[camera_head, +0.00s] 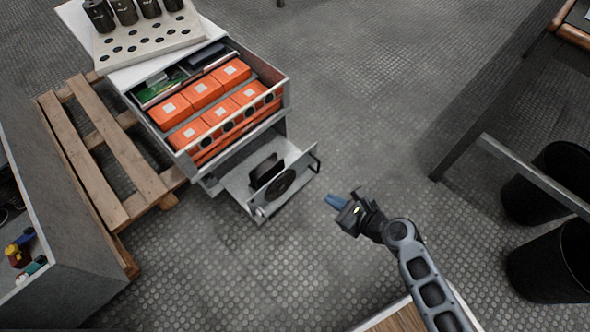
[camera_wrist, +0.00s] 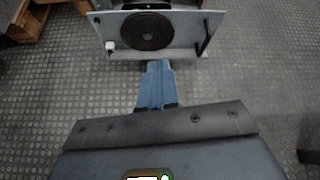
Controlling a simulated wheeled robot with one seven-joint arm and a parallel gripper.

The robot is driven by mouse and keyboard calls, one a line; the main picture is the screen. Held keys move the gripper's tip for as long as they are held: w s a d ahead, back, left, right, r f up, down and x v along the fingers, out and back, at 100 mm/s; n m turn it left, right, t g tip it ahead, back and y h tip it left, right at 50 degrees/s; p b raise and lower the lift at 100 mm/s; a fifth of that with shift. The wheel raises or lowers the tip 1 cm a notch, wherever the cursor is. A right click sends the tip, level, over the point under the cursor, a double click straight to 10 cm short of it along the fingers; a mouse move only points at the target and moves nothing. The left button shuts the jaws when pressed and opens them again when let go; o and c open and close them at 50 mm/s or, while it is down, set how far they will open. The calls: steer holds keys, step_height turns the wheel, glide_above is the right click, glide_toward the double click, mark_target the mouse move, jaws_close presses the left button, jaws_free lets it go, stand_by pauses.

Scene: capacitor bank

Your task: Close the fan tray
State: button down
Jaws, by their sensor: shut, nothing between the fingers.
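The fan tray (camera_head: 266,182) sticks out of the lower part of the capacitor cabinet, below the bay of orange blocks. Its front plate carries a round black fan grille and a black handle at its right end. In the wrist view the tray front (camera_wrist: 183,32) faces me, with the fan grille in its middle. My gripper (camera_head: 335,201) is in front of the tray, a little to its right in the head view, and apart from it. In the wrist view my gripper (camera_wrist: 156,70) has its blue fingers together, with nothing between them, pointing at the tray's lower edge.
The cabinet (camera_head: 284,95) holds several orange capacitors (camera_head: 202,92) and stands by a wooden pallet (camera_head: 112,150). A grey bench (camera_head: 75,280) is at left. A table frame (camera_head: 480,90) and black bins (camera_head: 556,262) are at right. The floor between is clear.

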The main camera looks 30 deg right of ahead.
steer(key=w+f+m, duration=0.2)
steer(key=w, duration=0.2)
steer(key=b, duration=0.5)
glide_toward(288, 168)
step_height(288, 168, down, 4)
steer(key=w, duration=0.2)
steer(key=shift+w+a+r+y, duration=0.15)
steer(key=shift+w+a, duration=0.1)
steer(key=shift+w, duration=0.25)
steer(key=shift+w+a+r+y, duration=0.15)
steer(key=shift+w+a, duration=0.1)
steer(key=shift+w, duration=0.25)
steer(key=shift+w+a+b, duration=0.2)
steer(key=shift+w+b, duration=0.1)
steer(key=shift+w, duration=0.25)
steer(key=w+a+b, duration=0.1)
steer(key=w+a, duration=0.2)
steer(key=w, duration=0.8)
steer(key=shift+w+a, duration=0.3)
steer(key=shift+a, duration=0.05)
